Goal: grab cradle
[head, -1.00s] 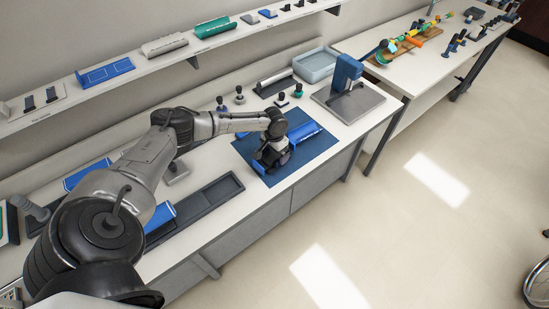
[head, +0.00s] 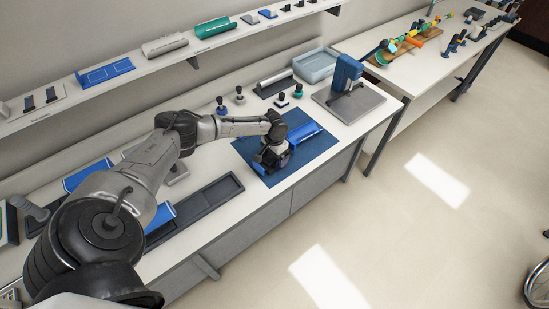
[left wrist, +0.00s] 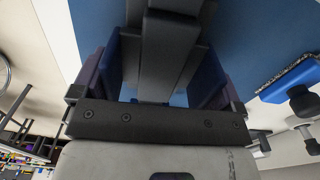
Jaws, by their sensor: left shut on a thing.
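My left gripper (head: 270,162) is low over the blue mat (head: 247,150) on the bench, at the end of the arm from the left. In the left wrist view, its fingers (left wrist: 160,75) are shut on a dark grey piece (left wrist: 165,50), which I take to be the cradle. The wrist and fingers hide most of it in the head view, so its full shape and any contact with the mat cannot be told. A blue lettered block (head: 304,133) lies on the mat just right of the gripper. My right gripper is not in view.
A grey plate with a blue upright stand (head: 347,72) is at the right. A pale blue bin (head: 316,64) and several small knobbed tools (head: 282,99) stand behind the mat. A long dark tray (head: 208,202) lies left of it. A shelf (head: 165,62) runs along the wall.

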